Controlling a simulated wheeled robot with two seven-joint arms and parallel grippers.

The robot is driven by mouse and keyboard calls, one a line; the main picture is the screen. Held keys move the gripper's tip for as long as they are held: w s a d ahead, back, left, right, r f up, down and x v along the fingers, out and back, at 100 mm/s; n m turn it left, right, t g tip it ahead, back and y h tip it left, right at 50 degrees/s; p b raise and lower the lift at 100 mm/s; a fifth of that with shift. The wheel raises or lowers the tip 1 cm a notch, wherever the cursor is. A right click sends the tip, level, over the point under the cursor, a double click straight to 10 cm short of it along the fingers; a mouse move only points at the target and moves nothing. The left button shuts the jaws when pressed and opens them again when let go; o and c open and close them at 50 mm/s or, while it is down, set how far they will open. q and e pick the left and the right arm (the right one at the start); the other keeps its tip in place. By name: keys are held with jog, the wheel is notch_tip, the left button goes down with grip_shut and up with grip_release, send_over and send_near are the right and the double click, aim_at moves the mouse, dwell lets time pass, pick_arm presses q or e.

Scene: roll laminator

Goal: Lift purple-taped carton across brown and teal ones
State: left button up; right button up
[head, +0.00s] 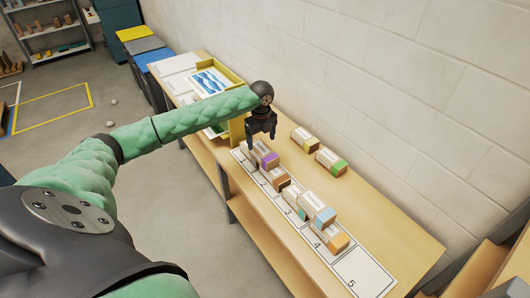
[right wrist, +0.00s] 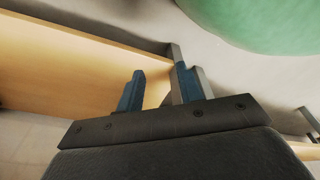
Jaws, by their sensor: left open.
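The purple-taped carton (head: 267,161) rests near the upper end of a numbered strip, at about spaces 1 and 2. My left gripper (head: 261,136) is open just above it, fingers pointing down; I cannot tell whether they touch it. The brown-taped carton (head: 279,179) is close in front of it, further down the strip. The teal-taped carton (head: 296,204) is beyond the brown one, near space 3, partly hidden by a blue-taped carton (head: 319,210). My right gripper (right wrist: 158,85) shows in the right wrist view with its fingers apart and nothing between them.
An orange-taped carton (head: 335,238) lies near space 4; space 5 (head: 362,274) is bare. Yellow-taped (head: 304,138) and green-taped (head: 331,161) cartons lie toward the wall. A yellow-edged tray (head: 236,132) stands at the left. The table's right end is clear.

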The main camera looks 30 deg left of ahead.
aim_at(263, 149)
pick_arm(q)
jog(key=shift+d+f, duration=0.1)
jog(key=shift+f, duration=0.35)
jog(key=f+p, duration=0.1)
jog(key=f, duration=0.1)
jog(key=f+p, duration=0.2)
jog(key=shift+d, duration=0.2)
jog(key=shift+w+f, duration=0.1)
jog(key=shift+f, duration=0.45)
pick_arm(e)
jog(key=s+d+f, duration=0.1)
jog(key=s+d, duration=0.1)
jog(key=s, duration=0.5)
jog(key=shift+f+g, duration=0.3)
pick_arm(q)
jog(key=shift+c, duration=0.4)
jog(key=c, duration=1.1)
jog(key=shift+r, duration=0.1)
pick_arm(e)
jog(key=shift+s, duration=0.1)
pick_arm(q)
jog(key=shift+r+p, duration=0.1)
jog(key=shift+p, duration=0.25)
pick_arm(e)
jog(key=shift+r, duration=0.1)
